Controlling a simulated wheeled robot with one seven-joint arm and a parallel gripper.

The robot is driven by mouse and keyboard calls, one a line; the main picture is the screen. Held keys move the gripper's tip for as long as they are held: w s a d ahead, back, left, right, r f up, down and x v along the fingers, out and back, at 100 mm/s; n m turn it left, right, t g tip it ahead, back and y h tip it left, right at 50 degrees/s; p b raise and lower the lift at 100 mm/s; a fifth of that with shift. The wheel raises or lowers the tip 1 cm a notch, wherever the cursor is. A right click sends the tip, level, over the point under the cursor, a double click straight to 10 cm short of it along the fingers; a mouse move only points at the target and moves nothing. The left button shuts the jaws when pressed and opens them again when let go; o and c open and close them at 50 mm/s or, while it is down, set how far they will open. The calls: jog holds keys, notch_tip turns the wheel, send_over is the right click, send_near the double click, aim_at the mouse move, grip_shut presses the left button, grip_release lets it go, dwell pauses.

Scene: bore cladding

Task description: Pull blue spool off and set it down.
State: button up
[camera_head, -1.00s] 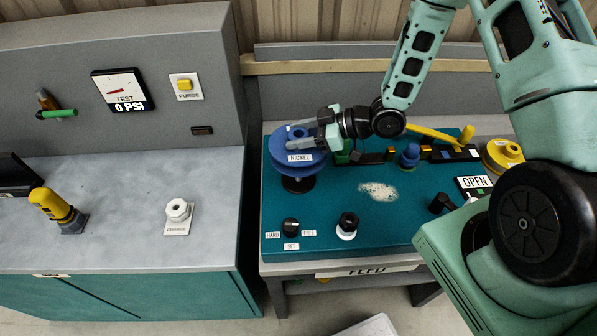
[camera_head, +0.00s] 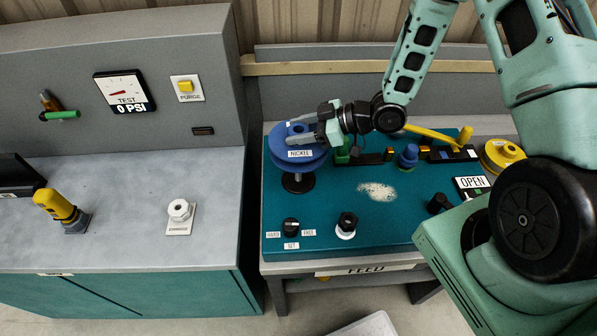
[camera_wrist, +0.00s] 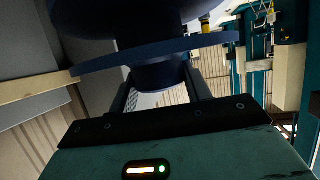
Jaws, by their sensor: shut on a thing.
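The blue spool (camera_head: 280,154), labelled NICKEL, is at the left end of the teal panel (camera_head: 330,215). It sits above a black post with a round base (camera_head: 298,186), and a stretch of the post shows below it. Whether the post is still inside the spool's bore is hidden. My gripper (camera_head: 299,138) reaches in from the right and is shut on the spool's hub. In the wrist view the dark blue spool (camera_wrist: 160,55) fills the top, with its hub between my two fingers.
A black knob (camera_head: 291,227) and a white-collared knob (camera_head: 347,224) stand in front of the post. A blue fitting (camera_head: 408,155), a yellow lever (camera_head: 432,134) and a yellow spool (camera_head: 502,154) are to the right. The grey bench (camera_head: 120,215) at left has open room.

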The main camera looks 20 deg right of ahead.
jog(key=shift+r+p, duration=0.9)
jog(key=shift+r, duration=0.6)
